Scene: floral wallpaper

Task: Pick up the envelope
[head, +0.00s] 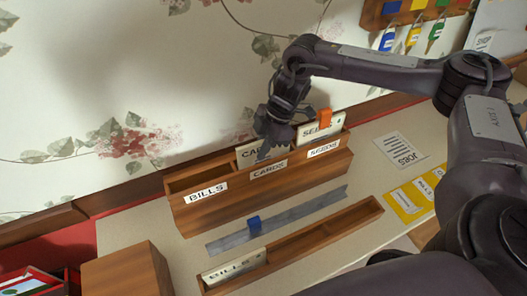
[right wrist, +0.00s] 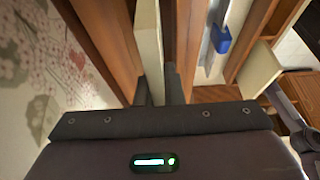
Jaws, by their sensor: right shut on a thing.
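A wooden organizer (head: 228,206) with compartments labelled BILLS, CARDS and SEEDS stands against the wall. A cream envelope marked "CA…" (head: 245,152) stands in the CARDS compartment, partly hidden by my right gripper (head: 264,151). In the right wrist view, the right gripper (right wrist: 162,88) is shut on this cream envelope (right wrist: 149,40), between the wooden walls. A cream SEEDS envelope (head: 336,127) with an orange tab stands in the SEEDS compartment. A cream BILLS envelope (head: 233,267) stands in the low wooden tray (head: 325,236) in front. My left gripper is not in view.
A grey metal strip with a blue block (head: 254,224) lies between organizer and tray. A JOBS sheet (head: 399,152) and a yellow card (head: 408,201) lie at right. A wooden box (head: 125,275) stands at lower left. Keys (head: 413,36) hang at upper right.

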